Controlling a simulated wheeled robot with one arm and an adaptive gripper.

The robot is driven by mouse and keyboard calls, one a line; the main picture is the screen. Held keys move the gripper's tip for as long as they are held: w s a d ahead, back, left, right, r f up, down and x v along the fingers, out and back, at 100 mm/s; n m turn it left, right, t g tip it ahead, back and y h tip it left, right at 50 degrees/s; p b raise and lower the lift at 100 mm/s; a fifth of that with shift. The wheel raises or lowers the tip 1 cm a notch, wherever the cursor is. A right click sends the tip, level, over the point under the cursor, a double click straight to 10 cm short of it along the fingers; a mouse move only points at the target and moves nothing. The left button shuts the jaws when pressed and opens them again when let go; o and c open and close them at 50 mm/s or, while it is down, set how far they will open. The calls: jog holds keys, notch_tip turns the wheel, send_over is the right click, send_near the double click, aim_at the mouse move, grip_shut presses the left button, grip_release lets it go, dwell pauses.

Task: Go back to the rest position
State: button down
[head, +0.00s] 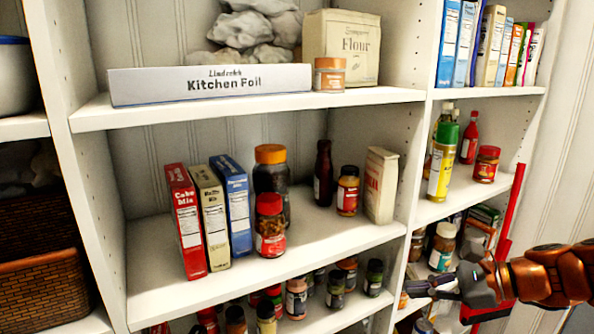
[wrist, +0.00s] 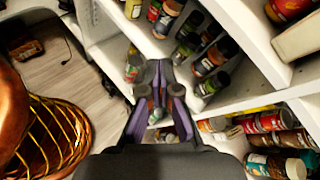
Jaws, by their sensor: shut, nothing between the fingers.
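My gripper (head: 432,287) is at the lower right of the head view, in front of the upright between the middle and right shelf bays. Its fingers point left and it holds nothing. In the wrist view my gripper (wrist: 155,90) shows its two dark fingers with purple inner sides, the tips close together, over the lower shelves of jars. My orange-brown arm (head: 545,275) reaches in from the right edge. No rest position is marked in either view.
The middle shelf (head: 330,245) holds boxes, jars and a dark bottle. Above it lie a Kitchen Foil box (head: 210,84) and a Flour bag (head: 341,48). A red upright object (head: 512,215) stands near my arm. The wrist view shows open wooden floor (wrist: 50,75) at left.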

jog(key=s+a+f+n+g+h, duration=0.2)
jog(key=s+a+f+n+g, duration=0.1)
jog(key=s+a+f+n, duration=0.25)
jog(key=s+a+f+n+g+h, duration=0.2)
jog(key=s+a+n+g+h, duration=0.25)
jog(key=s, duration=0.45)
jog(key=s+d+f+n+h, duration=0.1)
jog(key=s+d+n+h, duration=0.1)
jog(key=s+n, duration=0.2)
jog(key=s+d+f+n+h, duration=0.2)
jog(key=s+n+h, duration=0.1)
jog(key=s, duration=0.4)
jog(key=shift+f+n, duration=0.3)
jog(key=shift+n, duration=0.5)
